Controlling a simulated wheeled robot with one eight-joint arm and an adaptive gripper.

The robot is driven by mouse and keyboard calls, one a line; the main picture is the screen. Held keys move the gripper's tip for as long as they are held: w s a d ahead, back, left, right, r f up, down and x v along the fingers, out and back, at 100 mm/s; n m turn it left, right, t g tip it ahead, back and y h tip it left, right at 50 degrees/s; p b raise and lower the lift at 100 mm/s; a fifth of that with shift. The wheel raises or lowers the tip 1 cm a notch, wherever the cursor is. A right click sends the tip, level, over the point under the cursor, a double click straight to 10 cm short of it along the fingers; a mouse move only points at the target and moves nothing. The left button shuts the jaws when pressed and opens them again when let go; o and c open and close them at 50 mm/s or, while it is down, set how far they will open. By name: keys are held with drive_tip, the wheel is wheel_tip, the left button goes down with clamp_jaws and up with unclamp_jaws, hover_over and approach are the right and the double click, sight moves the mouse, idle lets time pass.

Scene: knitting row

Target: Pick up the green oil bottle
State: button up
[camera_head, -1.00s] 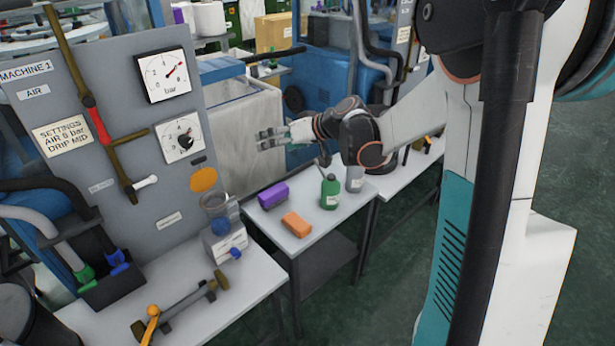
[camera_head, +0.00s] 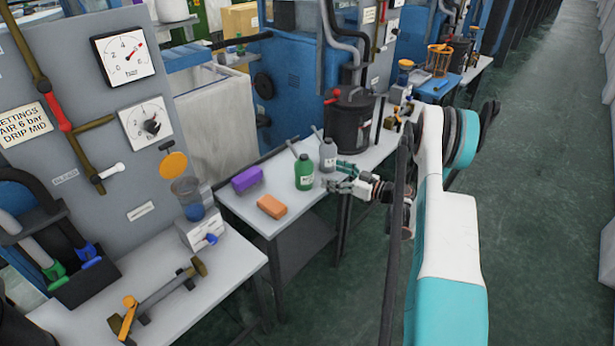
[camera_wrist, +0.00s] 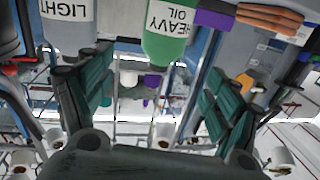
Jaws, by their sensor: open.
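The green oil bottle (camera_head: 304,173) stands upright on the small grey table, a grey bottle (camera_head: 327,155) just behind and right of it. My gripper (camera_head: 336,175) is open and empty, low beside the bottle's right side in the head view. In the wrist view the picture is upside down. The green bottle (camera_wrist: 166,35) reads "HEAVY OIL" and shows ahead between my two spread fingers (camera_wrist: 158,97), nearer the top edge. The grey bottle (camera_wrist: 68,20), reading "LIGHT", shows above the left finger. I cannot tell the exact gap to the green bottle.
A purple block (camera_head: 247,180) and an orange block (camera_head: 272,206) lie left of the green bottle on the table (camera_head: 245,215). A dark drum (camera_head: 350,122) stands behind the bottles. The floor right of the table is clear.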

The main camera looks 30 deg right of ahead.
sight(304, 168)
drive_tip(key=b+x, duration=0.1)
drive_tip(key=x, duration=0.2)
drive_tip(key=f+b+x, duration=0.1)
drive_tip(key=x, duration=0.3)
drive_tip(key=shift+d+f, duration=0.1)
drive_tip(key=shift+f, duration=0.1)
drive_tip(key=b+x, duration=0.1)
drive_tip(key=x, duration=0.1)
drive_tip(key=b+x, duration=0.2)
drive_tip(key=x, duration=0.1)
drive_tip(key=shift+a+f, duration=0.15)
drive_tip(key=shift+a, duration=0.25)
drive_tip(key=c, duration=1.4)
